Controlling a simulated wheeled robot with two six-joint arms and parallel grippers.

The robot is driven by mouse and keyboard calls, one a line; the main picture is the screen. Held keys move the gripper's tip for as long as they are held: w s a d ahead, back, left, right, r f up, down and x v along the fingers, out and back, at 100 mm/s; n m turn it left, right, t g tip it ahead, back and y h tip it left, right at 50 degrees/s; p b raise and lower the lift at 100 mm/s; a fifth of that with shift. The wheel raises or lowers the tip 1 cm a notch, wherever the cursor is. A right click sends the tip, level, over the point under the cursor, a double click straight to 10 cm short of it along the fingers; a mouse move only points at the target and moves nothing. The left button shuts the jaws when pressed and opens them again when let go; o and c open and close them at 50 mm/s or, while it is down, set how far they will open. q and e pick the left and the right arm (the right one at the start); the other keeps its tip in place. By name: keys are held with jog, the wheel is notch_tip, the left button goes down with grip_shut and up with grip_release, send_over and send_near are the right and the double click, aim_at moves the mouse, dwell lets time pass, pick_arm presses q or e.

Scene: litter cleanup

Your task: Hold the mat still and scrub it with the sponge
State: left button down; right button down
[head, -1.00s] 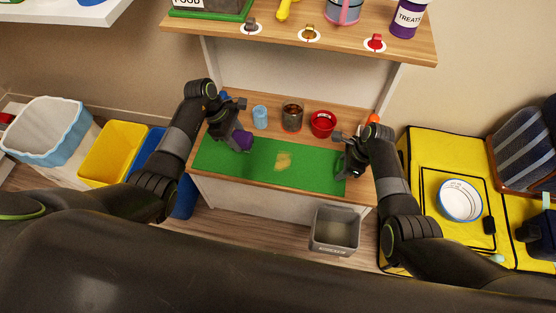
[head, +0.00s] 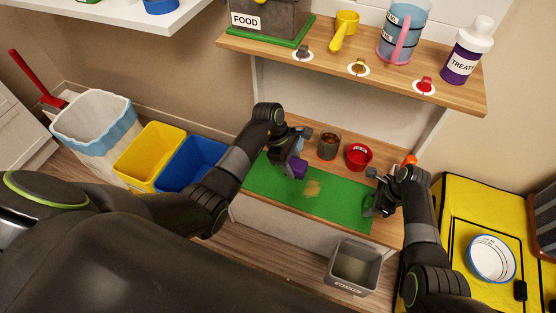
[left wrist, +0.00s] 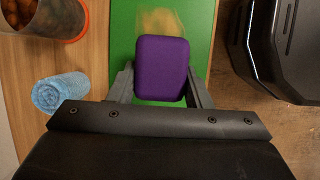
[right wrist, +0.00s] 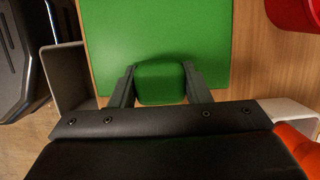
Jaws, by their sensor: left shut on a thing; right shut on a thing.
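The green mat (head: 338,203) lies on the lower wooden shelf, with a tan stain (head: 312,188) near its middle. My left gripper (left wrist: 160,88) is shut on the purple sponge (left wrist: 161,66). The sponge also shows in the head view (head: 298,170), over the mat just left of and behind the stain. In the left wrist view the sponge overlaps the near side of the stain (left wrist: 160,20); whether it touches the mat is unclear. My right gripper (right wrist: 160,85) is shut on a raised green part of the mat (right wrist: 160,50) at its right end.
A glass with brown contents (head: 329,146) and a red bowl (head: 359,156) stand behind the mat. A rolled blue towel (left wrist: 62,92) lies near my left gripper. An orange object (head: 409,160) is behind my right gripper. A grey bin (head: 354,267) stands on the floor in front.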

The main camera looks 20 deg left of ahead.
pick_arm(q)
jog(key=d, duration=0.6)
jog(key=shift+r, duration=0.45)
jog(key=shift+d, duration=0.1)
jog(key=shift+f, duration=2.9)
jog(key=c, duration=1.4)
grip_release()
jog(key=c, duration=0.8)
jog(key=c, duration=2.2)
grip_release()
